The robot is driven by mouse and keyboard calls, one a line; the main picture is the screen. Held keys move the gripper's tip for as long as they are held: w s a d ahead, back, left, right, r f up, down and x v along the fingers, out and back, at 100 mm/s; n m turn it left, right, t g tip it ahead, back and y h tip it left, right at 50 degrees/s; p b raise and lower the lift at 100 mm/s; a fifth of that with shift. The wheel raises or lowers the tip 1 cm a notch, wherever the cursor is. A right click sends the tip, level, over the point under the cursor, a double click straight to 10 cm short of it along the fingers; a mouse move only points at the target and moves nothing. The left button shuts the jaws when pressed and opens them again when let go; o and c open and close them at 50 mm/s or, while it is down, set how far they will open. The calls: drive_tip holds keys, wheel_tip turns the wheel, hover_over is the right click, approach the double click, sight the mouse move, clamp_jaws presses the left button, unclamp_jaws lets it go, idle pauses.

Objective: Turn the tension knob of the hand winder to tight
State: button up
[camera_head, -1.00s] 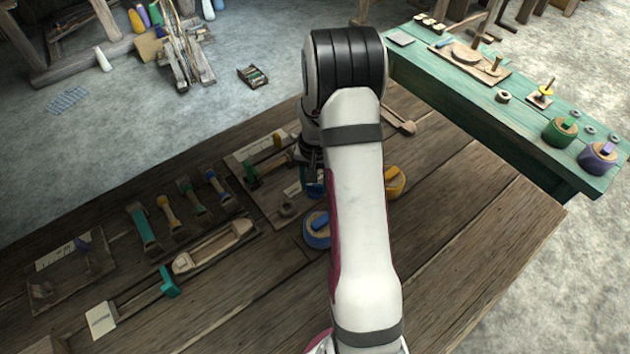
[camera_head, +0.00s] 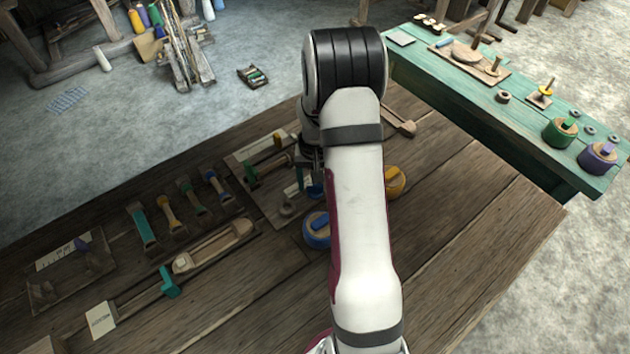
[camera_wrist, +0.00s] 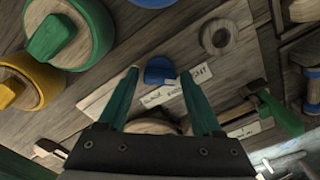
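The hand winder's wooden board (camera_head: 266,192) lies on the bench left of my arm; its board also shows in the wrist view (camera_wrist: 108,92). A blue knob (camera_wrist: 160,68) sits on it beside white label strips (camera_wrist: 160,92) with small lettering, hard to read. My gripper (camera_wrist: 159,75) is open, with one green finger on each side of the knob in the wrist view. I cannot tell whether the fingers touch the knob. In the head view my gripper (camera_head: 309,178) is over the board, partly hidden by my arm.
Spools with blue (camera_head: 317,230) and yellow (camera_head: 396,181) tops stand close to the board. A wooden ring (camera_wrist: 218,37) and a green-ended wooden part (camera_wrist: 280,114) are near the knob. Several handled tools (camera_head: 168,215) and a shuttle (camera_head: 214,246) lie to the left. The bench's right side is clear.

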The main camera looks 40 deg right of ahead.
sight(315, 185)
drive_tip(key=shift+o, duration=0.7)
wheel_tip(315, 185, up, 16)
drive_tip(key=shift+f, duration=0.1)
drive_tip(key=s+a+r+n+y, duration=0.1)
drive_tip(key=s+a+r, duration=0.2)
drive_tip(key=s+a, duration=0.45)
drive_tip(key=s+a+r+n, duration=0.15)
drive_tip(key=s+a, duration=0.35)
drive_tip(key=a, duration=0.6)
drive_tip(key=s+a+f, duration=0.1)
drive_tip(key=s+a, duration=0.3)
drive_tip(key=s, duration=0.6)
drive_tip(key=shift+a+y, duration=0.4)
drive_tip(key=shift+f, duration=0.1)
